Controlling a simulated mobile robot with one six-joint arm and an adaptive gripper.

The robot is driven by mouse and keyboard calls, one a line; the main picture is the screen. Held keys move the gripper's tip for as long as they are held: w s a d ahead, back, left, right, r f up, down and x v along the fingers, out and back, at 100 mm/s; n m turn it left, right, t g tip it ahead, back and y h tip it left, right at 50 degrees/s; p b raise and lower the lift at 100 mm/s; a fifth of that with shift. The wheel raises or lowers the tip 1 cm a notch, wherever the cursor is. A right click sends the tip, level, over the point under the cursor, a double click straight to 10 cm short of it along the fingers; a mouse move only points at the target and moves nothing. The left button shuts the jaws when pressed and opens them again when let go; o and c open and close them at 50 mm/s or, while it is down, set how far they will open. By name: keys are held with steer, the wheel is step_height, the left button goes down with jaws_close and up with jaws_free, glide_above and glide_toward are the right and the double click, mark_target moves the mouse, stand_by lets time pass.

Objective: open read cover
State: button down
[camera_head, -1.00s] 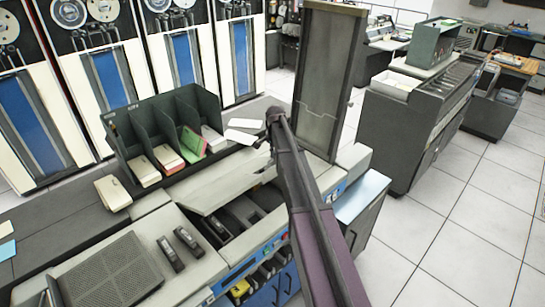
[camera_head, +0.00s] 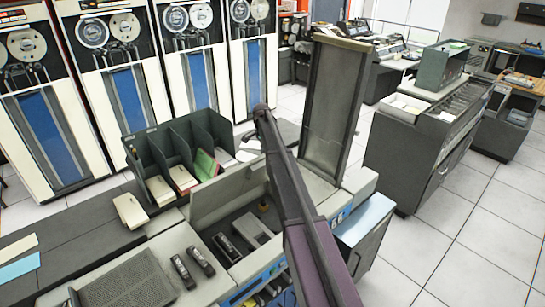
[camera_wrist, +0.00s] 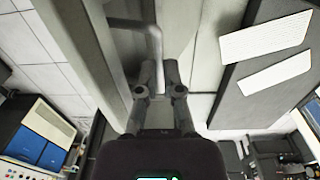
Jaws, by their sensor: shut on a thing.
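The read cover (camera_head: 228,190) is a pale grey panel on the card machine. It stands tilted up steeply, with the dark card-feed bay (camera_head: 245,235) open in front of it. In the wrist view my gripper (camera_wrist: 160,75) has its two fingers close together, shut on a grey bent bar (camera_wrist: 154,42) that appears to be part of the cover. The exact contact is hard to make out. In the head view my arm crosses in front of the machine, and the fingers are hidden.
A dark green card rack (camera_head: 180,150) with several card stacks stands behind the cover. A tall grey panel (camera_head: 332,105) rises close to the right of my arm. White cards (camera_wrist: 265,38) lie on a dark surface. Open floor (camera_head: 455,225) lies to the right.

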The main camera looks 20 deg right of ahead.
steer(key=w, duration=0.1)
steer(key=w+a, duration=0.1)
steer(key=w, duration=0.1)
steer(key=w+a, duration=0.1)
steer(key=shift+w+a+r, duration=0.2)
steer(key=shift+r, duration=0.2)
steer(key=shift+s, duration=0.1)
steer(key=c, duration=1)
jaws_free()
steer(key=shift+f, duration=0.15)
steer(key=shift+o, duration=1.3)
steer(key=shift+w+f, duration=0.45)
steer(key=shift+w, duration=0.25)
steer(key=shift+s+d+r+p, duration=0.15)
steer(key=shift+s+r+p, duration=0.15)
steer(key=shift+r, duration=0.1)
